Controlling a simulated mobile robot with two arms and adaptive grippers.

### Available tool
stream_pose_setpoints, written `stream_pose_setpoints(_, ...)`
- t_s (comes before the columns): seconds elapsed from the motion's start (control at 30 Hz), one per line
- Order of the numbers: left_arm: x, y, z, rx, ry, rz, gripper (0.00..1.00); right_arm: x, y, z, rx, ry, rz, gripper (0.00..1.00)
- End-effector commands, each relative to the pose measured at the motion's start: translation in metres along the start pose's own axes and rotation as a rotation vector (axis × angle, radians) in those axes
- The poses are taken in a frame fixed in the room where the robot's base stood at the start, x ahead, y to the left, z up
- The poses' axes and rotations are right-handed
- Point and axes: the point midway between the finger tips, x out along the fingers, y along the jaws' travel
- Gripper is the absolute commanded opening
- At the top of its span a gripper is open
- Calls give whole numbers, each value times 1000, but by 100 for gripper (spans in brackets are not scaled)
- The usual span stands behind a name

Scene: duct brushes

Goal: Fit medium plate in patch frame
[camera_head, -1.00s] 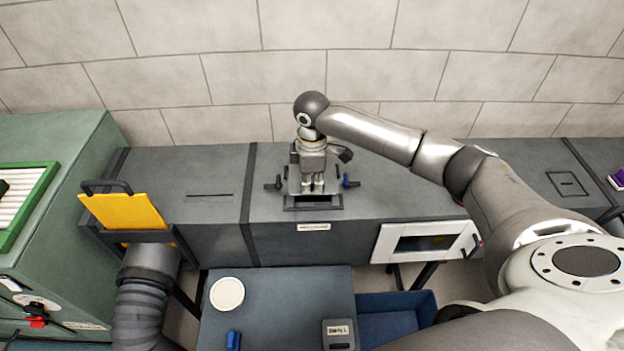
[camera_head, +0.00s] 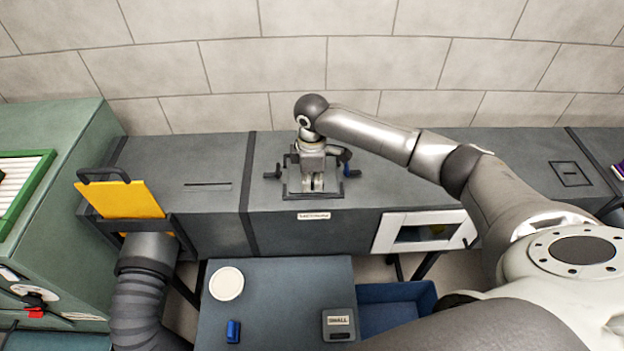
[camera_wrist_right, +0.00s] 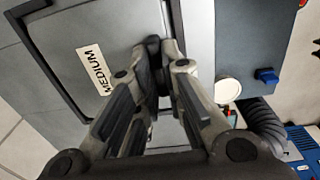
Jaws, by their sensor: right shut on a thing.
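My right gripper (camera_head: 314,182) is shut on the handle of the medium plate, over the patch frame on top of the grey duct. In the right wrist view, the gripper (camera_wrist_right: 158,62) grips a dark handle on the grey medium plate (camera_wrist_right: 128,30), which carries a "MEDIUM" label. My left gripper is not in view.
A table (camera_head: 275,290) in front bears a white disc (camera_head: 226,283), a blue object (camera_head: 233,330) and a plate marked "SMALL" (camera_head: 338,324). A blue bin (camera_head: 395,312) stands right of it. A yellow plate (camera_head: 122,200) stands upright in a slot at left.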

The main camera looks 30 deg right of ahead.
Motion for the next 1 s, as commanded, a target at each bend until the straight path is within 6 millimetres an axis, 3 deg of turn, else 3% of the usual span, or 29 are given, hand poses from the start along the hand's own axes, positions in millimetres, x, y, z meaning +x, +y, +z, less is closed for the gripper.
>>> stream_pose_setpoints(0.23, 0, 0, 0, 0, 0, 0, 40, -1, 0, 0, 0, 1, 1, 0)
stream_pose_setpoints(0.27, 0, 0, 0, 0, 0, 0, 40, -1, 0, 0, 0, 1, 1, 12)
stream_pose_setpoints(0.43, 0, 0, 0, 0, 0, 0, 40, -1, 0, 0, 0, 1, 1, 34)
stream_pose_setpoints(0.77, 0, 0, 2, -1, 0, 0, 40, -2, 0, 0, 0, 0, 0, 35)
stream_pose_setpoints(1.0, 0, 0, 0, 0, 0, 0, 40, -34, 1, 0, 1, 2, 4, 35)
